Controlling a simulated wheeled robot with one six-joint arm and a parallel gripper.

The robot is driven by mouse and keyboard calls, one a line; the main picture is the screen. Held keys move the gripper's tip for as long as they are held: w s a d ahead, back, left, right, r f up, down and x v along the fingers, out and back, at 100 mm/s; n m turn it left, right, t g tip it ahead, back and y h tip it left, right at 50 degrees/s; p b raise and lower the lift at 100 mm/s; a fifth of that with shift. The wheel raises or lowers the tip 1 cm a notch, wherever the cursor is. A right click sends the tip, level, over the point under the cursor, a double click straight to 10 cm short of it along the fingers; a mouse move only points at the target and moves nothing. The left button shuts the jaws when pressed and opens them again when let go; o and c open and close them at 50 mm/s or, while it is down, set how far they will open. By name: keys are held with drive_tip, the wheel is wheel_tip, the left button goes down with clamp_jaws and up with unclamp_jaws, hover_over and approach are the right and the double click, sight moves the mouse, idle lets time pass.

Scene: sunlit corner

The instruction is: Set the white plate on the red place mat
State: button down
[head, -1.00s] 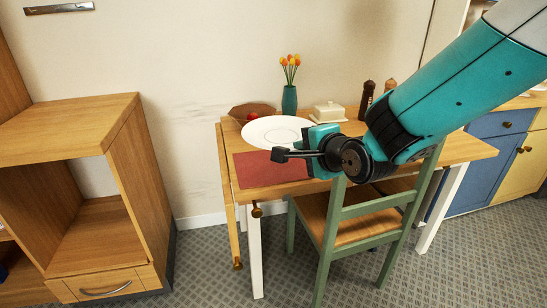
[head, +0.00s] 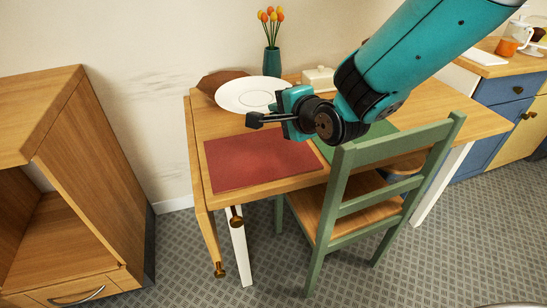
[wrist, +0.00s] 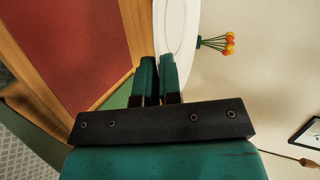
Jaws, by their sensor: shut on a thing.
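The white plate (head: 246,95) is held by my gripper (head: 284,104) at its right part, above the back of the table. My gripper's dark fingers are shut on the plate's rim in the wrist view (wrist: 158,72), where the plate (wrist: 176,28) shows edge-tilted beyond the fingertips. The red place mat (head: 262,160) lies flat and bare at the table's front left, nearer than the plate. It also shows at the upper left of the wrist view (wrist: 85,38).
The wooden table (head: 440,108) carries a green mat (head: 377,132), a teal vase with tulips (head: 272,60), a white butter dish (head: 318,77) and a brown bowl (head: 215,82) behind the plate. A green chair (head: 345,200) stands at the front. A wooden cabinet (head: 100,170) is at left.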

sight(279, 172)
wheel_tip(279, 172, down, 15)
drive_tip(key=shift+f+b, duration=0.2)
drive_tip(key=shift+b, duration=0.35)
drive_tip(key=c, duration=1.7)
unclamp_jaws()
drive_tip(key=shift+o, duration=0.6)
drive_tip(key=shift+s, duration=0.1)
